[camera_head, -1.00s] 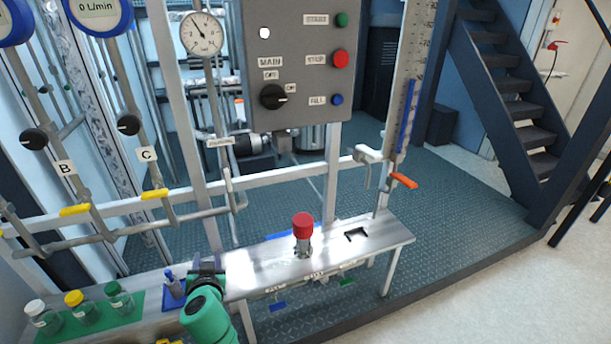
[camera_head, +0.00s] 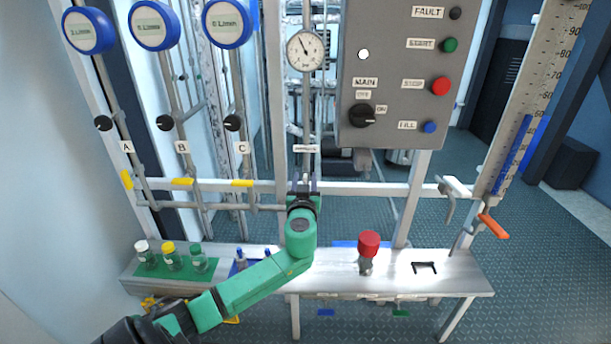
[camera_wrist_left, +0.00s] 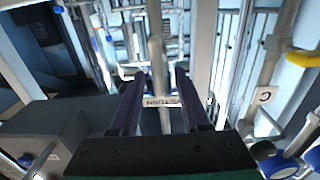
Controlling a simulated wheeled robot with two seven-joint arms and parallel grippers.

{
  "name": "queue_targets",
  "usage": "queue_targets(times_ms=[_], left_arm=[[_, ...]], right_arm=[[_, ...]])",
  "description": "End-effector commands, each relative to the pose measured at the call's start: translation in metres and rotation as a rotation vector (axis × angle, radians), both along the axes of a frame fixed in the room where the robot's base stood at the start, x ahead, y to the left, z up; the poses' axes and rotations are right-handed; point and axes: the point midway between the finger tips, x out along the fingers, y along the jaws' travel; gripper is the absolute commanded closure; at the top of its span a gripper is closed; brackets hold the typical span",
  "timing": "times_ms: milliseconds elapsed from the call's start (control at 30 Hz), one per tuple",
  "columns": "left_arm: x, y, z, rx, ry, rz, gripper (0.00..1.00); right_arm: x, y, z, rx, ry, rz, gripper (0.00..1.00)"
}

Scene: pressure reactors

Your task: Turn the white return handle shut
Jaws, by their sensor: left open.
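The return label (camera_head: 306,148) is on a vertical pipe below the pressure gauge (camera_head: 305,50). My left gripper (camera_head: 303,184) is raised in front of that pipe, just below the label, and hides the pipework behind it, where the return handle stood earlier. In the left wrist view the open dark fingers of my left gripper (camera_wrist_left: 160,101) point forward to either side of the pipe (camera_wrist_left: 157,60) and its label. I cannot make out the white return handle clearly in either view, or whether the fingers touch it. My right gripper is not in view.
The grey control box (camera_head: 397,70) is right of the gripper. Yellow handles (camera_head: 182,181) are left. A white-handled valve (camera_head: 455,187) and an orange handle (camera_head: 493,227) are right. The bench (camera_head: 450,285) below carries a red-topped fitting (camera_head: 368,245) and several bottles (camera_head: 170,257).

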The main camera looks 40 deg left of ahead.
Motion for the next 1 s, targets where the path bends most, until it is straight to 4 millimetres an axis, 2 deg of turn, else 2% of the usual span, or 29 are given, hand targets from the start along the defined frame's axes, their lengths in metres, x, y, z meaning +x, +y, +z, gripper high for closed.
queue_targets(times_ms=[233,267,300,367,400,767,1000], left_arm=[[0.0021,0.0016,-0.0008,-0.001,0.001,0.000,0.54],[0.0021,0.0016,-0.0008,-0.001,0.001,0.000,0.58],[0.0021,0.0016,-0.0007,0.000,0.000,0.000,0.73],[0.0020,0.0015,-0.0007,0.000,0.000,0.000,0.96],[0.0020,0.0014,-0.0007,0.000,0.000,0.000,1.00],[0.0021,0.0009,-0.0014,0.017,0.014,0.000,1.00],[0.0032,-0.0004,-0.0024,0.100,0.076,0.000,1.00]], right_arm=[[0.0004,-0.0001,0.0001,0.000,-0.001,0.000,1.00],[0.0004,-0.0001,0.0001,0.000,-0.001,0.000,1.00],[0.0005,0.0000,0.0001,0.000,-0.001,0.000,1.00],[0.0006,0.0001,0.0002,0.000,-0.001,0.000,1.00],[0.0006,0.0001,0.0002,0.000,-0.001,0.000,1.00],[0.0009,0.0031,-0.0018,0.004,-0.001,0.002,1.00],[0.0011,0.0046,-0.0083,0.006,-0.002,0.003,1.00]])
